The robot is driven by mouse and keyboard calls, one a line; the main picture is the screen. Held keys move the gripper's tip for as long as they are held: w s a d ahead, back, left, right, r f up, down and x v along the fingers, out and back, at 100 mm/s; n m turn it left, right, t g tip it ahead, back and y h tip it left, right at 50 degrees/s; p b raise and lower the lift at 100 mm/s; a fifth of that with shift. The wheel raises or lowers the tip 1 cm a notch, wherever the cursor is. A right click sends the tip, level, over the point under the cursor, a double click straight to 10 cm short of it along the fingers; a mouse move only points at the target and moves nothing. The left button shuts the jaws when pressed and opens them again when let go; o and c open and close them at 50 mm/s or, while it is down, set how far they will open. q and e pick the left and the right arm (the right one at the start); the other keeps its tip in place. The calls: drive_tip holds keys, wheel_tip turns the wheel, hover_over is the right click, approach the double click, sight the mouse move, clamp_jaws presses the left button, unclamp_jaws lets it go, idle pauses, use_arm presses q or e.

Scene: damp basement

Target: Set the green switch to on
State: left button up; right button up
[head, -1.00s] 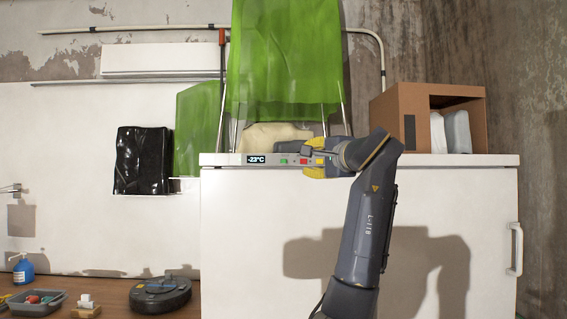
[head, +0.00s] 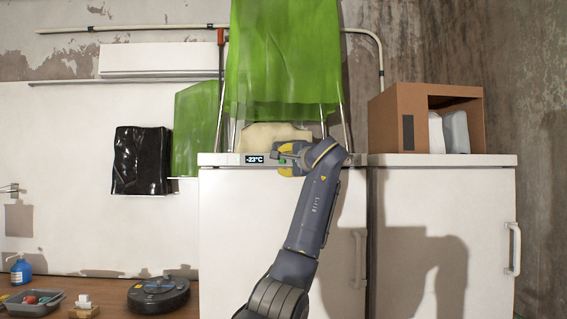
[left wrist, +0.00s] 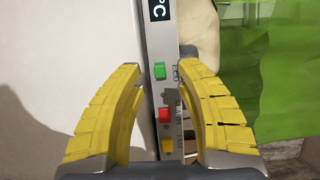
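The green switch (left wrist: 159,70) sits on the narrow control strip (left wrist: 160,40) of a white freezer, between the display and the red switch (left wrist: 164,115). A yellow switch (left wrist: 167,145) is beyond the red one. My left gripper (left wrist: 160,66) is open and empty, with one yellow finger on each side of the strip and the green switch between the tips. I cannot tell whether it touches the strip. In the head view the left gripper (head: 278,159) is at the freezer's top front edge, and the green switch (head: 282,161) shows between its fingers. The switch's setting is unclear. My right gripper is not in view.
The display (head: 255,159) reads -23°C. Behind the strip are a beige item (head: 265,134) and a chair draped in green plastic (head: 285,60). A cardboard box (head: 400,120) stands at right. A robot vacuum (head: 158,294) and a grey tray (head: 35,302) are low at left.

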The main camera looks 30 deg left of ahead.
use_arm(q)
drive_tip(key=shift+x, duration=0.85)
drive_tip(key=shift+c, duration=0.2)
clamp_jaws()
